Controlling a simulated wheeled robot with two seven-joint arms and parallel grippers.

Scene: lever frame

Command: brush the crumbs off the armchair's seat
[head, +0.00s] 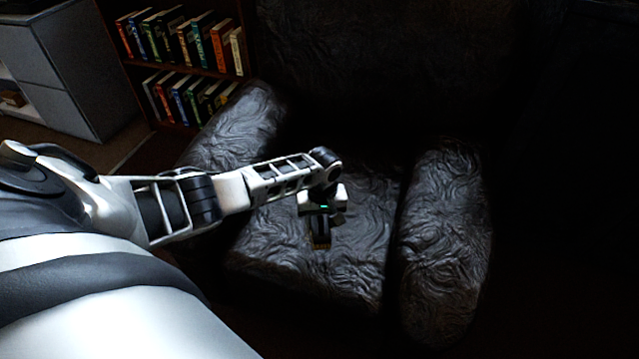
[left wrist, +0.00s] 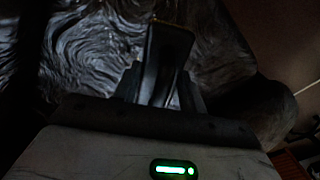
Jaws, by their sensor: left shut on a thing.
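The dark leather armchair's seat (head: 362,225) lies between its two armrests. My left gripper (head: 320,226) is over the front-left part of the seat, pointing down. It is shut on a dark brush (head: 320,243) with a thin yellowish lower edge. In the left wrist view the brush (left wrist: 168,45) stands between the fingers, with wrinkled leather (left wrist: 95,50) behind it. I cannot tell whether the brush touches the seat. I can make out no crumbs in the dim light. My right gripper is not in view.
The dark backrest (head: 400,60) stands behind. A bookshelf (head: 215,72) with several books and a grey cabinet (head: 75,70) are at the back left. The right is very dark.

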